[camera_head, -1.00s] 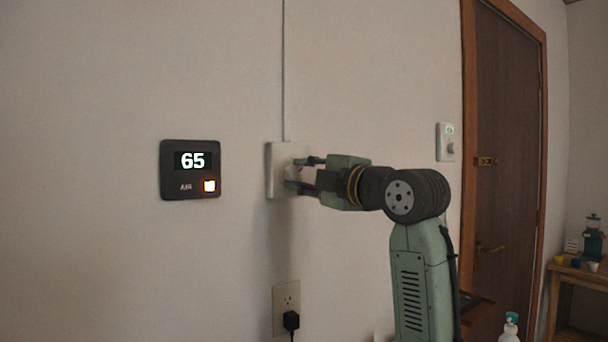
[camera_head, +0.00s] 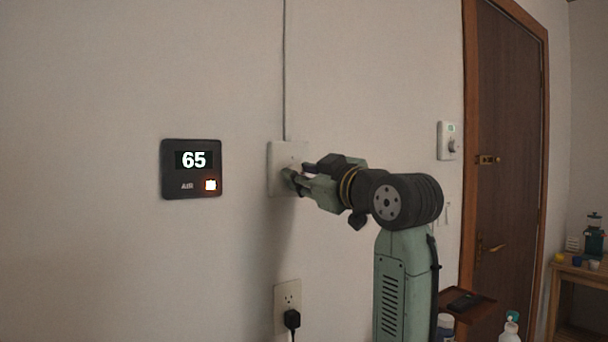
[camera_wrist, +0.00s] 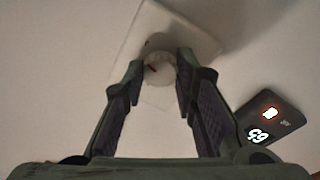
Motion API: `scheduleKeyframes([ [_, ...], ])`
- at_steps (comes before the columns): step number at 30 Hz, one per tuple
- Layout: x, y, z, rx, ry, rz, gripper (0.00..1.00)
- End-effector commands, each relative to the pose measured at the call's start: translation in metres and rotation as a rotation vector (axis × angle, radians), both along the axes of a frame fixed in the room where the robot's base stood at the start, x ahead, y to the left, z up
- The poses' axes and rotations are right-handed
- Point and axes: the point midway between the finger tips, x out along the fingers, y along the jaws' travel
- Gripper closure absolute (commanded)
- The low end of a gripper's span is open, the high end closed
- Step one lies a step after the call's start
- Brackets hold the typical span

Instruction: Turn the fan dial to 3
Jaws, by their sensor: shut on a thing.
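A white wall plate (camera_head: 273,156) is on the wall, right of the black display. It also shows in the wrist view (camera_wrist: 190,36). My gripper (camera_head: 296,176) is at this plate with its fingers tilted. In the wrist view a round white dial (camera_wrist: 160,74) with a dark pointer mark sits between the fingertips (camera_wrist: 160,70). The fingers are shut on the dial's sides. The fingers mostly hide the dial in the head view. I cannot read any numbers around it.
A black display (camera_head: 191,169) reading 65 has a lit button. An outlet (camera_head: 287,296) with a black plug is below the plate. Another white control (camera_head: 446,141) with a knob is near the brown door (camera_head: 508,150). A small dark red table (camera_head: 466,306) stands behind my arm.

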Motion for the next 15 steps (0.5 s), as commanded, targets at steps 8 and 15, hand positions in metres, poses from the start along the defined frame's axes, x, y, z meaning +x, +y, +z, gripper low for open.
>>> scheduleKeyframes([
  [8,-0.0005,0.0008,0.0002,0.140,0.093,0.000,1.00],
  [15,-0.0004,0.0012,0.0000,0.199,0.134,0.000,1.00],
])
